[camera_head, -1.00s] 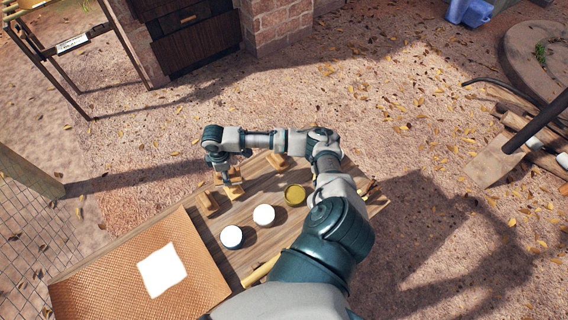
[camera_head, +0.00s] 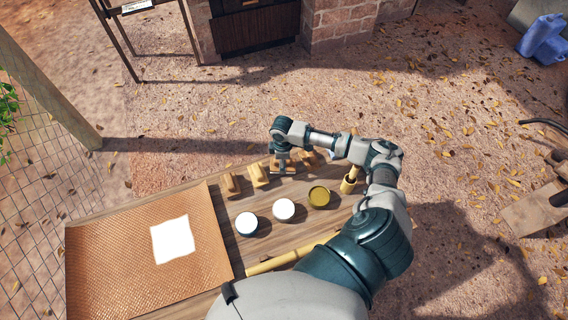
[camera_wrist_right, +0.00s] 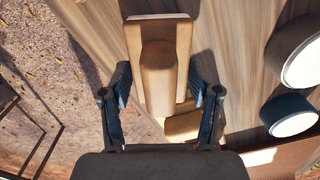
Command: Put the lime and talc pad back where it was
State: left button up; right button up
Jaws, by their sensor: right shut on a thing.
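My right gripper (camera_head: 283,160) is near the far edge of the table and shut on a tan wooden pad (camera_head: 284,169) with a raised grip. The wrist view shows this pad (camera_wrist_right: 158,75) between the two fingers (camera_wrist_right: 160,100). I cannot tell whether it touches the table. Two similar pads, one (camera_head: 230,185) at the left and one (camera_head: 259,176) closer, stand left of it. Another brown piece (camera_head: 309,158) is partly hidden behind my wrist. No marking shows which is the lime and talc pad. My left gripper is not in view.
The wooden table (camera_head: 215,210) also holds a blue-rimmed white pot (camera_head: 247,224), a white pot (camera_head: 284,209), a yellow pot (camera_head: 319,196) and a bamboo cup (camera_head: 349,184). A woven mat (camera_head: 110,265) with a white sheet (camera_head: 172,240) covers the left side.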

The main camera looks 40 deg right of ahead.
jog(key=shift+f, duration=0.8)
jog(key=shift+d, duration=0.15)
jog(key=shift+d+f, duration=0.1)
jog(key=shift+d, duration=0.15)
jog(key=o, duration=0.7)
jog(key=shift+d+f, duration=0.1)
jog(key=shift+d, duration=0.1)
jog(key=o, duration=0.3)
jog(key=shift+d+f, duration=0.1)
jog(key=shift+d, duration=0.05)
jog(key=shift+a+r, duration=0.3)
jog(key=shift+a, duration=0.15)
notch_tip(320, 180, up, 4)
jog(key=shift+a+r, duration=0.1)
jog(key=shift+a, duration=0.05)
jog(key=r, duration=0.4)
jog(key=d+r, duration=0.1)
jog(key=r, duration=0.1)
jog(key=shift+r, duration=0.1)
jog(key=shift+a+r, duration=0.1)
jog(key=shift+r, duration=0.5)
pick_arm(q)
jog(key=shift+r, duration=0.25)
pick_arm(e)
jog(key=shift+a+r, duration=0.15)
jog(key=shift+a, duration=0.15)
